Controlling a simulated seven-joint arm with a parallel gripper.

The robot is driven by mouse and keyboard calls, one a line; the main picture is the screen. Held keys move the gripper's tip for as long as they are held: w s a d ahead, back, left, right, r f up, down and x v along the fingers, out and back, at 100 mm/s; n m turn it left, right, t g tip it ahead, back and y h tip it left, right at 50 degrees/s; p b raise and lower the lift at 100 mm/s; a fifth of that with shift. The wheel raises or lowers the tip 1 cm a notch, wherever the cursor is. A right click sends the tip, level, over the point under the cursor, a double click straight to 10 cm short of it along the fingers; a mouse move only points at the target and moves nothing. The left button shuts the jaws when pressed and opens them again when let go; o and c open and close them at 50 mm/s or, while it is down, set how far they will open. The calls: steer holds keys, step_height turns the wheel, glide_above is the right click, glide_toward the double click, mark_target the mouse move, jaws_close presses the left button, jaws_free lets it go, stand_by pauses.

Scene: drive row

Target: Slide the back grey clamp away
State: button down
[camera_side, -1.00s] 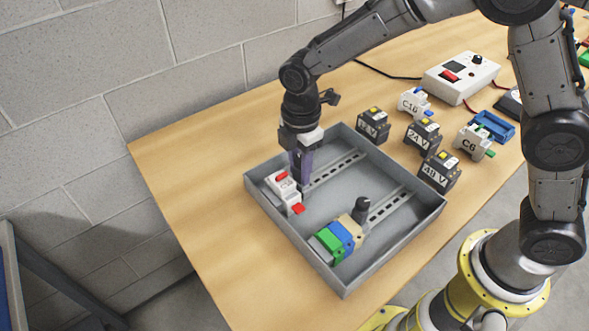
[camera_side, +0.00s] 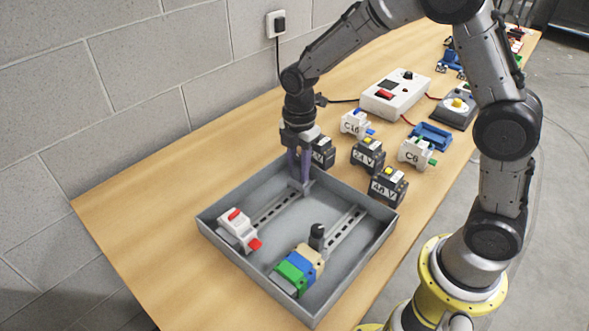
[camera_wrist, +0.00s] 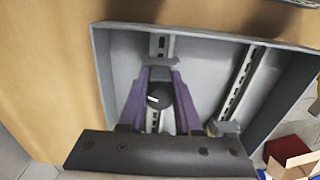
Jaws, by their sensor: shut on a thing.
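My gripper (camera_side: 299,183) reaches down to the far end of the back slotted rail (camera_side: 276,208) in the grey tray (camera_side: 220,241). Its purple fingers are shut on the back grey clamp, whose dark round knob (camera_wrist: 160,96) shows between them in the wrist view. In the side view the fingers mostly hide this clamp. A white block with red parts (camera_side: 238,230) sits at the near end of the same rail, well apart from the clamp.
The front rail (camera_side: 345,225) carries green, blue and beige blocks (camera_side: 299,264) with a dark-knobbed clamp (camera_side: 317,236) beside them. Behind the tray stand the 24 V (camera_side: 367,154), 48 V (camera_side: 388,187), C16 (camera_side: 355,123) and C6 (camera_side: 416,152) modules. The tray walls are close to my gripper.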

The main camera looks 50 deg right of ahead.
steer(key=c, duration=0.6)
jaws_free()
steer(key=shift+r, duration=0.15)
step_height(320, 180, up, 14)
steer(key=shift+f, duration=0.2)
steer(key=s+d+r+m+t, duration=0.2)
steer(key=s+r+m+t, duration=0.1)
steer(key=s+r, duration=0.65)
steer(key=s+f+m+t, duration=0.1)
steer(key=s+f+m, duration=0.3)
steer(key=s+m, duration=0.2)
steer(key=s+d+f+m+t, duration=0.1)
steer(key=s+f+m, duration=0.2)
steer(key=s+m, duration=0.4)
steer(key=shift+s+d+f+m+t, duration=0.2)
steer(key=shift+s+f+m+t, duration=0.15)
steer(key=shift+m, duration=0.65)
